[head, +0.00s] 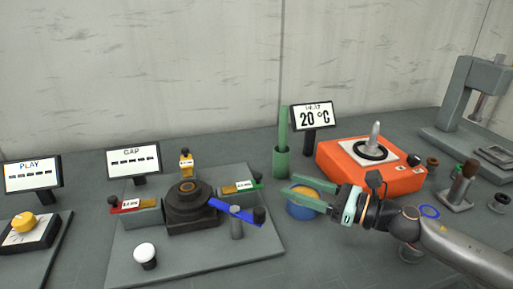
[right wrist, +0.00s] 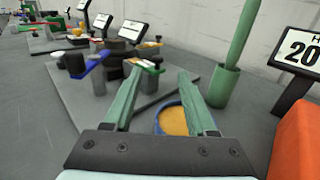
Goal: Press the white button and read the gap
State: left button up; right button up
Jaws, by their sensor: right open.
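The white button (head: 145,251) is a round white cap on a dark base at the front left of a grey plate (head: 250,253). The gap display (head: 133,161) stands behind it and shows only dashes. A dark screw jack (head: 191,207) with a blue lever (head: 234,211) stands on the plate, with red, yellow and green tagged gauges around it. My right gripper (head: 312,199) is open and empty, well to the right of the button, over a blue dish with a yellow inside (head: 302,205). Its green fingers (right wrist: 156,100) are spread in the right wrist view. My left gripper is out of view.
A green holder (head: 281,161) with a tall green stick stands behind the dish. An orange heater (head: 365,165) with a 20 °C display (head: 312,117) is at the right. A yellow knob (head: 24,222) and the play display (head: 32,174) are at far left. The front table is fairly clear.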

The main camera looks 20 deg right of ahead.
aim_at(145, 252)
jog(key=k, duration=1)
